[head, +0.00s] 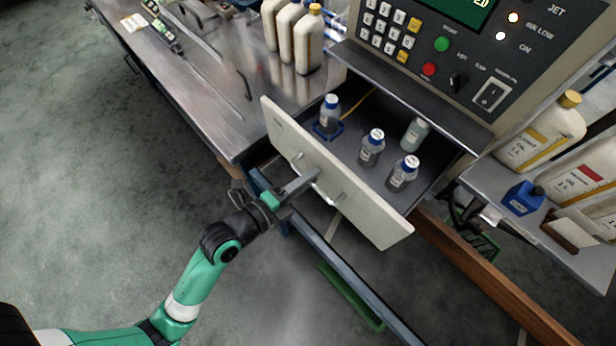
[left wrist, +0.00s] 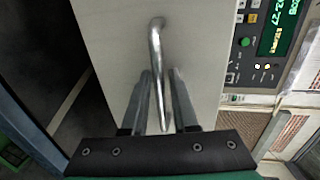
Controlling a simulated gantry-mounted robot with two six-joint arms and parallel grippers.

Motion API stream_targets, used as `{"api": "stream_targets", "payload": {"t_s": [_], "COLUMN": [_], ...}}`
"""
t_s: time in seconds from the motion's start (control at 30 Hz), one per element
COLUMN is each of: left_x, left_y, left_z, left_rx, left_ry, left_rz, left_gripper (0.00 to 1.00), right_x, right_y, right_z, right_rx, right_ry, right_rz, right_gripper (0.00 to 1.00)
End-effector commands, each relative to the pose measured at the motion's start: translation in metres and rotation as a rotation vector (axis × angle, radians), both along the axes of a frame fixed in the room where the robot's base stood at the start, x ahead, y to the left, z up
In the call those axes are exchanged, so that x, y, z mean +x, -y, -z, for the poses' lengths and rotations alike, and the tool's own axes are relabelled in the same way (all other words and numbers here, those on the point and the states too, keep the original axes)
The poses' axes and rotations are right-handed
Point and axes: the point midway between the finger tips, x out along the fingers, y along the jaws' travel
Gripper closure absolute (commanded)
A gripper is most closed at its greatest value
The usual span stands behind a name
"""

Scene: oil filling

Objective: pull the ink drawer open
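The ink drawer stands open below the control panel, its pale front panel (head: 365,213) well out from the cabinet. A metal bar handle (head: 332,192) is on the drawer front; it also shows in the left wrist view (left wrist: 156,45). My right gripper is out of view.
Several small blue-capped bottles (head: 371,148) stand in the drawer, one in a blue holder. Large bottles (head: 309,40) stand on the left bench (head: 215,110); more (head: 541,132) stand on the right shelf. Floor (head: 100,170) is clear at left.

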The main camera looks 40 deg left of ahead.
Motion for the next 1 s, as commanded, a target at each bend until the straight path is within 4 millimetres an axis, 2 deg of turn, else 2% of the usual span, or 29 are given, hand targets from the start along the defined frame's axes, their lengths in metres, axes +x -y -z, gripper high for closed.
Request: {"api": "stream_targets", "payload": {"t_s": [0.33,0.43,0.57,0.8,1.0], "left_x": [-0.001,-0.007,-0.029,-0.085,-0.110], "left_y": [0.000,-0.001,-0.003,-0.010,-0.012], "left_z": [0.000,0.000,-0.005,-0.016,-0.022], "left_rx": [-0.001,-0.001,-0.001,-0.002,-0.001], "left_ry": [-0.001,-0.003,-0.004,-0.003,-0.001], "left_rz": [0.000,-0.001,-0.001,-0.005,-0.002], "left_gripper": [0.73,0.73,0.73,0.73,0.73], "right_x": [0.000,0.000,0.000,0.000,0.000], "right_y": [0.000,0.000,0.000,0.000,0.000], "right_z": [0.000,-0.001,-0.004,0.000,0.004], "right_rx": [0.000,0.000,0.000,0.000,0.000], "right_ry": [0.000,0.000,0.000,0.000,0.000], "right_rz": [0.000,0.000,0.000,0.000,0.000], "right_gripper": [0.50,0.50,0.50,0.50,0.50]}}
